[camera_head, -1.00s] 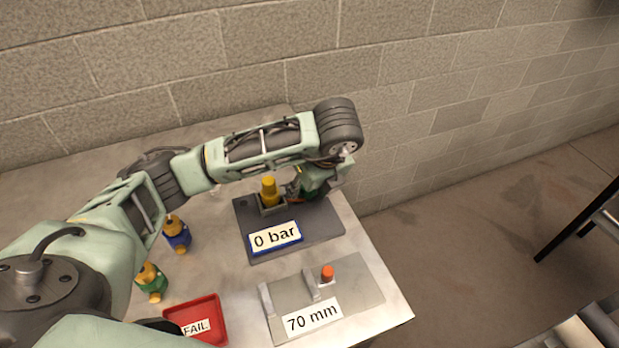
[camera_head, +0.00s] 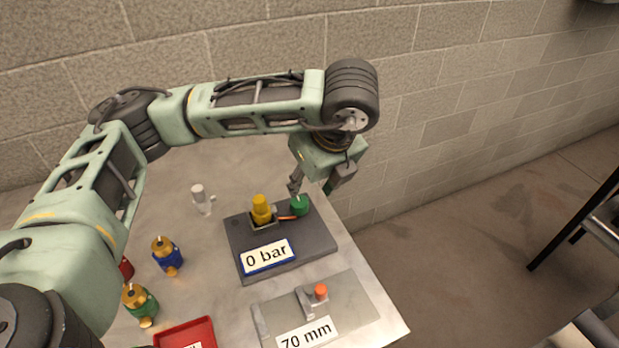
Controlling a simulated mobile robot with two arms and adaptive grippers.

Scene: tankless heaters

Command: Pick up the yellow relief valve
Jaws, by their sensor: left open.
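The yellow relief valve (camera_head: 261,209) stands upright in a small square socket on a dark test plate. The plate carries a "0 bar" display (camera_head: 267,256). A green knob (camera_head: 299,206) with an orange lever sits just right of the valve. My left gripper (camera_head: 318,188) is open and empty, pointing down above the knob and the plate's back right. It is up and to the right of the valve, apart from it. My right gripper is not in view.
A blue valve (camera_head: 167,256), a green valve (camera_head: 140,304) and a whitish valve (camera_head: 202,199) stand to the left. A red tray (camera_head: 187,331) is at the front. A grey "70 mm" gauge plate (camera_head: 349,294) with an orange knob lies front right, near the table edge.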

